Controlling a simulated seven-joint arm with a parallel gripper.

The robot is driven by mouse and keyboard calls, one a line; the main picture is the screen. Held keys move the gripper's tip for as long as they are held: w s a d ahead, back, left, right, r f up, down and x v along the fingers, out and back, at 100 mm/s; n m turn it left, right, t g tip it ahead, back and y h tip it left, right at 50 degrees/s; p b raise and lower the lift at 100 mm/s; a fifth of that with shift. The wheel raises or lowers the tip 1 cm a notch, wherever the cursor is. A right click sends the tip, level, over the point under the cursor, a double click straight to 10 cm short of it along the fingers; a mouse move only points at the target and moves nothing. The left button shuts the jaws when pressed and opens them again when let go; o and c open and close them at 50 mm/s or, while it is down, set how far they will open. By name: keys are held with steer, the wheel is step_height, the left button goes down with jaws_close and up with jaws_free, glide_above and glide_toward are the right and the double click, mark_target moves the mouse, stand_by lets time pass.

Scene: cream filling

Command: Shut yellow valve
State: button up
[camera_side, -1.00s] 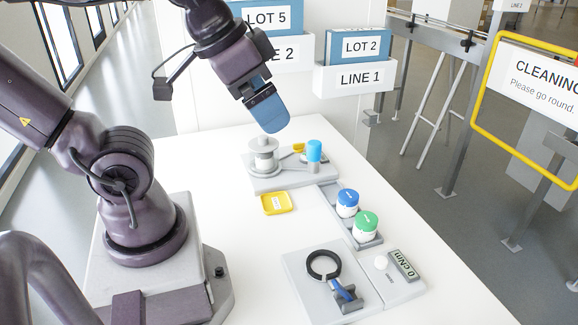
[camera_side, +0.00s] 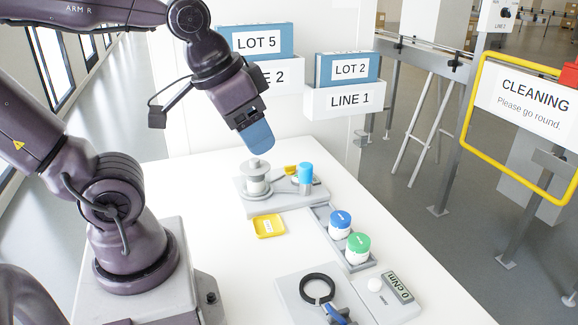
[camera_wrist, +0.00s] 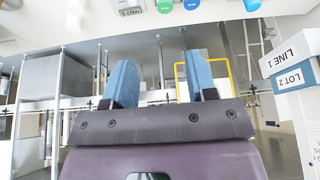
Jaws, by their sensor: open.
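The yellow valve (camera_side: 291,170) shows as a small yellow handle on the grey filling station, behind and left of the blue-topped cylinder (camera_side: 305,177). It is partly hidden, and how it is turned cannot be told. The station (camera_side: 285,199) also carries a pale round nozzle or piston (camera_side: 257,178). My gripper (camera_side: 261,148) is above and behind the piston in the side view, apart from the valve. In the wrist view its two blue fingers (camera_wrist: 161,78) stand wide apart with nothing between them. The valve does not show in the wrist view.
A yellow tray (camera_side: 269,226) lies before the station. A grey rack holds a blue-lidded jar (camera_side: 340,223) and a green-lidded jar (camera_side: 357,247). A black ring fixture (camera_side: 317,289) and a torque display (camera_side: 398,287) are nearer.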

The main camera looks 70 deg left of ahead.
steer(key=w+a+f+n+g, duration=0.1)
steer(key=w+a, duration=0.1)
steer(key=w+a+n+g, duration=0.1)
steer(key=w+a, duration=0.2)
steer(key=w+a+f, duration=0.1)
steer(key=w+a, duration=0.2)
steer(key=shift+a+f+n+g, duration=0.2)
steer(key=shift+f+n+g, duration=0.1)
steer(key=shift+n+g, duration=0.1)
steer(key=shift+c, duration=0.9)
steer(key=m+g, duration=0.2)
steer(key=m, duration=0.1)
glide_toward(289, 166)
steer(key=f, duration=0.9)
steer(key=shift+a, duration=0.25)
jaws_close()
